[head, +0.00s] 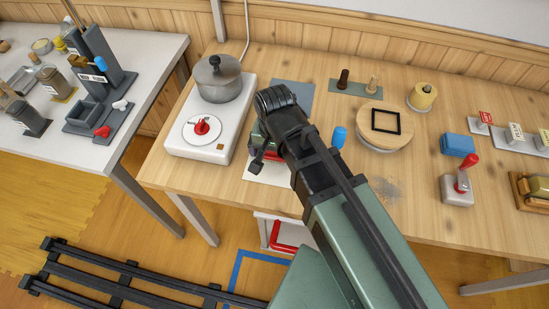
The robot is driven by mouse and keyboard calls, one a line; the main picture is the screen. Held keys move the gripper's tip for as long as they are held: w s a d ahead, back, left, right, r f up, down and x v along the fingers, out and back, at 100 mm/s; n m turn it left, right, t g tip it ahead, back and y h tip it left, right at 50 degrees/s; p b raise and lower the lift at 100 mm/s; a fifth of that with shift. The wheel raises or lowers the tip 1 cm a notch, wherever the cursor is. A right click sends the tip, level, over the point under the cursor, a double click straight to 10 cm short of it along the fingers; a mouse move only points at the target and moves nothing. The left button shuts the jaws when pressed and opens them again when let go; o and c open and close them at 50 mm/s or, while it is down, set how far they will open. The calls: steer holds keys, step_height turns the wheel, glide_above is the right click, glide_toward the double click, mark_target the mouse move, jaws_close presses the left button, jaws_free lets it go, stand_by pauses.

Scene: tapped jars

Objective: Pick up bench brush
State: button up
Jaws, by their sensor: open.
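I cannot make out the bench brush with certainty. A brown and golden wooden piece (533,190) lies at the right edge of the wooden bench, cut off by the frame, and I cannot tell if it is the brush. My gripper (259,158) hangs below my black wrist, over the left-middle of the bench, far from that piece. It is open, and most of it is hidden behind my wrist. Partly hidden beneath it are a dark green and red item and a pale sheet (268,171).
On the wooden bench (230,205) are a hot plate (185,150) with a pot (218,78), a blue cylinder (338,137), a round board (384,143), a blue block (458,144) and a red-handled lever (463,182). Grey dust (386,188) lies right of my arm. A white table (145,60) stands left.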

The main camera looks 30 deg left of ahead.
steer(key=c, duration=0.8)
steer(key=shift+r+p, duration=0.15)
steer(key=shift+p, duration=0.15)
steer(key=shift+c, duration=0.2)
step_height(320, 180, up, 20)
steer(key=p, duration=1.9)
steer(key=shift+p, duration=0.4)
steer(key=shift+o, duration=1.3)
steer(key=shift+c, duration=0.9)
